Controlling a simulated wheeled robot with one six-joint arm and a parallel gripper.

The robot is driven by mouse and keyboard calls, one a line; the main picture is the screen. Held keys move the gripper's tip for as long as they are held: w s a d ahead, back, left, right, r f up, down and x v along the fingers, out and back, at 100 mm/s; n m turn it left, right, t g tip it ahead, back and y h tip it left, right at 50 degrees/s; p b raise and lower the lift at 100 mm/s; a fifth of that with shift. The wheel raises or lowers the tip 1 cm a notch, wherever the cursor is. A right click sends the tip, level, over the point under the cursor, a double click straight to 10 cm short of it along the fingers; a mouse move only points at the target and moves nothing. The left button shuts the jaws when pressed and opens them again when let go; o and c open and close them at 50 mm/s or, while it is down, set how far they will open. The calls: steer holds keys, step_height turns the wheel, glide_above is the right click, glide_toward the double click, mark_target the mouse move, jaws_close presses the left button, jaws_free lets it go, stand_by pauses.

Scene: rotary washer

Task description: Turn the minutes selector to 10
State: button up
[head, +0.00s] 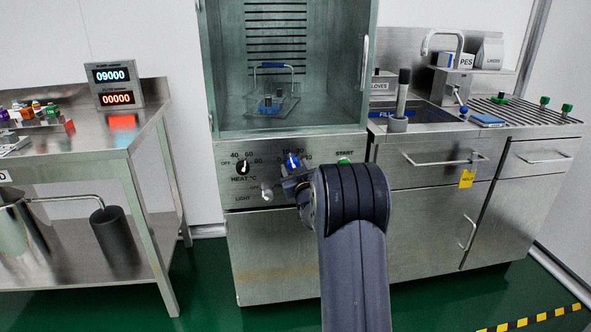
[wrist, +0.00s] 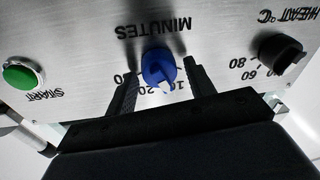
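The minutes selector is a blue knob (wrist: 158,68) on the steel panel, under the word MINUTES, which appears upside down in the wrist view. A white pointer mark on it faces the scale, seemingly between the 20 and the partly hidden 10. The knob also shows in the head view (head: 292,161). My gripper (wrist: 160,70) is open, with one dark finger on each side of the knob. Small gaps show between the fingers and the knob, so I see no contact. In the head view my arm hides most of the gripper.
The green start button (wrist: 22,75) is on the other side. A light switch (head: 267,193) sits below on the panel. The glass-fronted cabinet (head: 335,60) stands above.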

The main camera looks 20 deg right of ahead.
steer(key=shift+o, duration=0.6)
steer(key=v, duration=1)
steer(key=shift+s+p, duration=0.4)
steer(key=shift+f, duration=0.1)
steer(key=x, duration=1)
steer(key=shift+w+b, duration=0.35)
steer(key=shift+w, duration=0.05)
steer(key=shift+s, duration=0.15)
